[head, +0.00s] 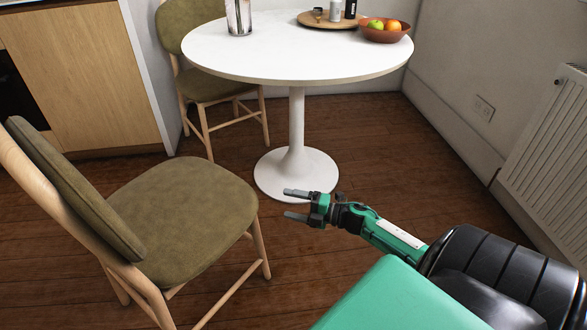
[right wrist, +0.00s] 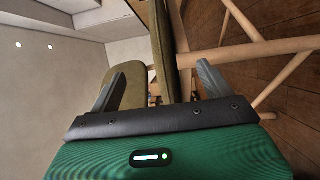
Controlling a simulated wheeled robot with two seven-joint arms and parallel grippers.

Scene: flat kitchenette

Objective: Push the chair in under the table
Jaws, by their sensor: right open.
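The near chair (head: 183,220), with an olive seat and backrest and pale wooden legs, stands at the left in the head view, apart from the table. The round white table (head: 290,57) stands on one white pedestal at the back. My right gripper (head: 286,204) is open and empty, just right of the chair's seat and in front of the table base. In the right wrist view, my right gripper (right wrist: 155,92) points towards olive cushions (right wrist: 163,45) and wooden legs (right wrist: 270,50); I cannot tell whether it touches them. My left gripper is not in view.
A second olive chair (head: 205,88) stands behind the table at the left. A fruit bowl (head: 384,32), a wooden tray (head: 322,19) and a glass holder (head: 239,17) are on the table. A radiator (head: 556,160) is at the right wall, a wooden cabinet (head: 85,70) at the left.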

